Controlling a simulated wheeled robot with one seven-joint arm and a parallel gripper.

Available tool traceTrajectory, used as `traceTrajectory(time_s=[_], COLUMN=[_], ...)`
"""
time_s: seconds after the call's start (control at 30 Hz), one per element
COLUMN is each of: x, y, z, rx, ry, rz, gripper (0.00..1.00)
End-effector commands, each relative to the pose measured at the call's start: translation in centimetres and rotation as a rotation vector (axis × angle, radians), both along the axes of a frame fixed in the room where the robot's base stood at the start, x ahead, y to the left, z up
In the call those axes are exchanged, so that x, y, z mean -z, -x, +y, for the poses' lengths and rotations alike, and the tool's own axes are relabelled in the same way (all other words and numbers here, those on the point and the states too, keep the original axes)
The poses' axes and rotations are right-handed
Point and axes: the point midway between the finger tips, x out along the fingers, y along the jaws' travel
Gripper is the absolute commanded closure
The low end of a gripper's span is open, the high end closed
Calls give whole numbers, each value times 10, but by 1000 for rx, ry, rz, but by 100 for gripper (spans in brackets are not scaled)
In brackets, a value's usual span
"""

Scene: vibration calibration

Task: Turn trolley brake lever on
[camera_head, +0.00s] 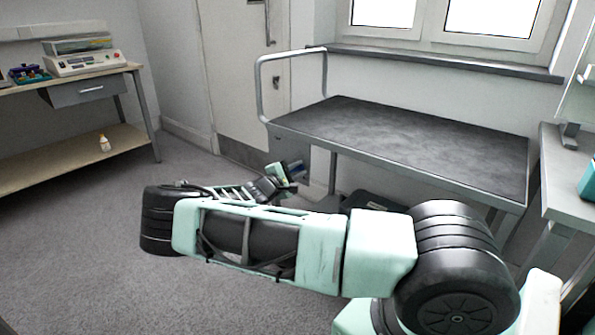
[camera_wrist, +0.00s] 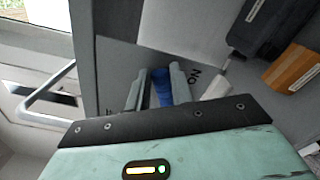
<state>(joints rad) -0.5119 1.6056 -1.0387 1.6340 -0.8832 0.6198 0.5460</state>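The trolley (camera_head: 410,135) has a dark flat top and a metal push handle (camera_head: 262,88) at its left end. My gripper (camera_head: 290,177) is low beside the trolley's left end, below the top. In the wrist view, a blue brake lever (camera_wrist: 162,88) stands out from a grey panel (camera_wrist: 115,60) with dark lettering that seems to read ON, upside down. My gripper's fingers (camera_wrist: 158,72) are apart, one on each side of the lever. The lever is close to the right finger, with a gap at the left finger; touch cannot be told. The lever is not clear in the head view.
A wooden bench (camera_head: 85,85) with instruments stands at the left, with a small bottle (camera_head: 104,143) on its lower shelf. A grey table (camera_head: 565,190) is at the right. An orange box (camera_wrist: 292,68) and a dark case (camera_wrist: 265,28) lie beyond the lever. Open floor is at the left.

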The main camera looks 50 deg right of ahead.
Motion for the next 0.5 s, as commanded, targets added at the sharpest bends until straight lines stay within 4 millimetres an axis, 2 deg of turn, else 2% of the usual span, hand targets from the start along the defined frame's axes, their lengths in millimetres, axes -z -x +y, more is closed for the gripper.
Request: traceTrajectory(time_s=[0.03, 0.07, 0.37, 0.5], x=[2, 2, 1, 0], y=[0, 0, 0, 1], z=[1, 1, 1, 12], rx=[0, 0, 0, -1], ry=[-4, -4, -2, -2], rz=[-1, 0, 1, 0], gripper=[65, 56, 56, 56])
